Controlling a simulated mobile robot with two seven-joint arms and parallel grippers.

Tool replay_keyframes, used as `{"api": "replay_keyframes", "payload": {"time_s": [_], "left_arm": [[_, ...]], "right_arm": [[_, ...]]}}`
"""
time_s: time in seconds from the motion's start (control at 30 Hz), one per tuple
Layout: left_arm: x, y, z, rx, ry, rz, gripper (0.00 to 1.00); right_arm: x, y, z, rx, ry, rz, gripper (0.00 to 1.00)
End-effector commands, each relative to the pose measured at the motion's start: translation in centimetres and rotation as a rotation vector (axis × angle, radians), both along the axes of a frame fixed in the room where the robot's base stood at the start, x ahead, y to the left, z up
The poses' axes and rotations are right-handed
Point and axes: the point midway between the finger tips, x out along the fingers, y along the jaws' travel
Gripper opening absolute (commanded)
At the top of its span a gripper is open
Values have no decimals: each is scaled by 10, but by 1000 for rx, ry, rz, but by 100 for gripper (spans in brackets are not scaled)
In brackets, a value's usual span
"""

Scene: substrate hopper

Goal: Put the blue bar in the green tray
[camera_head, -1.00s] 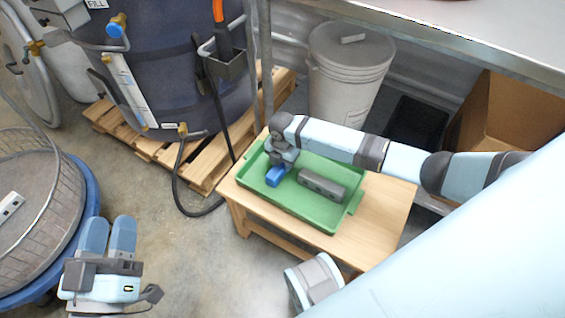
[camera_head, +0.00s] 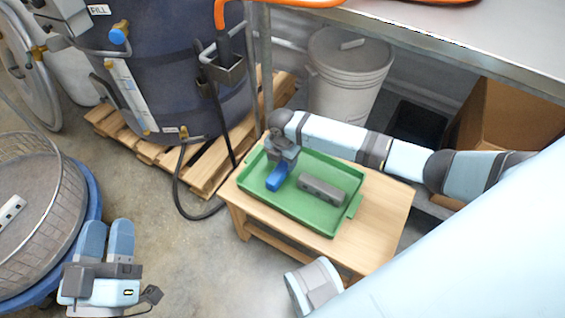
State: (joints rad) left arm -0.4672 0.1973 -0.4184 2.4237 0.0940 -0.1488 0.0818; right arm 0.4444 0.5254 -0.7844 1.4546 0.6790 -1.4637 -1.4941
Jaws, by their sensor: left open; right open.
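The green tray (camera_head: 316,219) sits on a small wooden table. The blue bar (camera_head: 278,177) is at the tray's left end, beneath my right gripper (camera_head: 280,166). The bar is partly hidden by the gripper. My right gripper is open, reaching in from the right over the tray and pointing down at the bar. I cannot tell whether its fingers touch the bar. A dark grey block (camera_head: 322,190) lies in the middle of the tray. My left gripper (camera_head: 106,238) is open and empty at the lower left, well away from the tray.
The wooden table (camera_head: 376,228) has bare top to the right of the tray. A blue tank (camera_head: 175,70) stands on a pallet (camera_head: 205,165) behind left, with a black hose on the floor. A wire basket (camera_head: 45,230) is at far left; a white bucket (camera_head: 345,85) stands behind.

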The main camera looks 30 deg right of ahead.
Motion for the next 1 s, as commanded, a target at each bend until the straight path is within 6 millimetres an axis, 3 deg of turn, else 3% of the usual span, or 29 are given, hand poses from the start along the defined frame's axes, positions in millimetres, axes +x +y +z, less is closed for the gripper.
{"api": "replay_keyframes", "payload": {"time_s": [0.03,0.2,0.4,1.0], "left_arm": [[1,2,-6,26,44,10,43],[4,10,-30,95,148,35,43],[3,16,-49,146,228,50,43],[3,18,-57,162,254,56,43]], "right_arm": [[1,-1,17,0,-4,1,64],[0,0,53,0,-1,0,64],[0,0,80,-1,-2,1,64],[0,0,86,0,1,0,64]]}}
